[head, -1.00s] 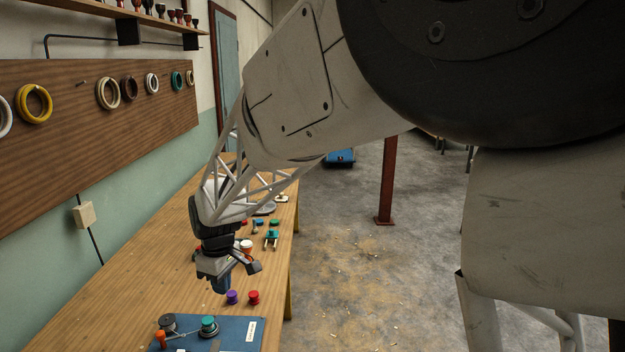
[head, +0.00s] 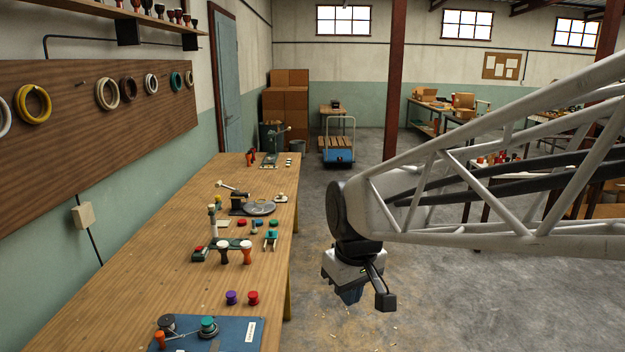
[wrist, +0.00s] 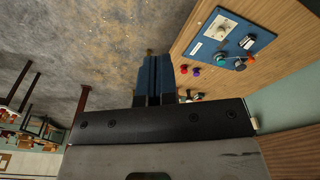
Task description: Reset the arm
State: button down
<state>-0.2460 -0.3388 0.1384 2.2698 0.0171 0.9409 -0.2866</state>
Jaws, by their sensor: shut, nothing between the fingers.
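My gripper (head: 350,294) hangs over the open floor to the right of the workbench (head: 185,235) in the head view, pointing down. In the wrist view my gripper (wrist: 152,65) shows two blue fingers side by side, shut with nothing between them. It is apart from the bench and everything on it. Two small goblet drums (head: 246,251) stand upright on the bench beside a green base.
Purple (head: 231,297) and red (head: 253,297) spools stand near the blue board (head: 235,333) at the bench front. A grey turntable (head: 260,209) lies further back. A rust-red post (head: 395,80) and a blue cart (head: 339,153) stand behind. Floor below my gripper is clear.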

jog(key=s+d+f+m+t, duration=0.1)
jog(key=s+d+m, duration=0.5)
jog(key=s+d, duration=0.6)
jog(key=shift+s+f+h, duration=0.15)
jog(key=shift+s+h, duration=0.15)
jog(key=shift+s, duration=1.35)
